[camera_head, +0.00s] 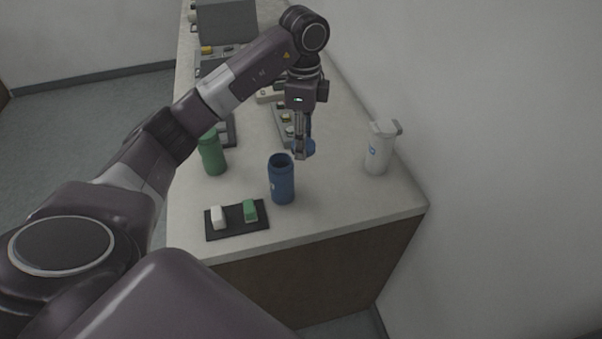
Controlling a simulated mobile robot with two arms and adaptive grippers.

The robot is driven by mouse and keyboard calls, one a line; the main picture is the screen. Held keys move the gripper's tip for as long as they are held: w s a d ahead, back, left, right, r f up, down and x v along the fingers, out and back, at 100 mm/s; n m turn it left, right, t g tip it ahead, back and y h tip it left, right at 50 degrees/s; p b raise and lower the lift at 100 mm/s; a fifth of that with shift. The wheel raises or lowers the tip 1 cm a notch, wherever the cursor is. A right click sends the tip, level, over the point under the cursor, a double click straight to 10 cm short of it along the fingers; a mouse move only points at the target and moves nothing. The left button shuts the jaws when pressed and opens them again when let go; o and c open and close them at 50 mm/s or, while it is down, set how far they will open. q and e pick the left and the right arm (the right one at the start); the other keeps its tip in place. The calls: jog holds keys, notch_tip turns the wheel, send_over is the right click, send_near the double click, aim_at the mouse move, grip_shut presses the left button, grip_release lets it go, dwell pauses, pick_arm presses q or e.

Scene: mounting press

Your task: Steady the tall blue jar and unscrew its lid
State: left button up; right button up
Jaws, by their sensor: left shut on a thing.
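The tall blue jar (281,183) stands upright on the counter near its front edge, with its mouth open at the top. Its blue lid (310,147) is off the jar, just above and to the right of the mouth in the picture. My left gripper (301,150) points down and is shut on the lid, apart from the jar. The fingers hide part of the lid. My right gripper is not in view, and nothing is seen holding the jar.
A dark tray (235,231) with a white and a green block lies at the front left. The counter (340,205) right of the blue jar is clear. A wall borders the right side.

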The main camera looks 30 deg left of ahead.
pick_arm(q)
jog(key=p, duration=0.2)
send_over(303, 182)
notch_tip(303, 182, down, 7)
jog(key=shift+r, duration=0.1)
notch_tip(303, 182, down, 4)
jog(key=shift+f, duration=0.45)
jog(key=shift+f, duration=0.1)
jog(key=o, duration=1)
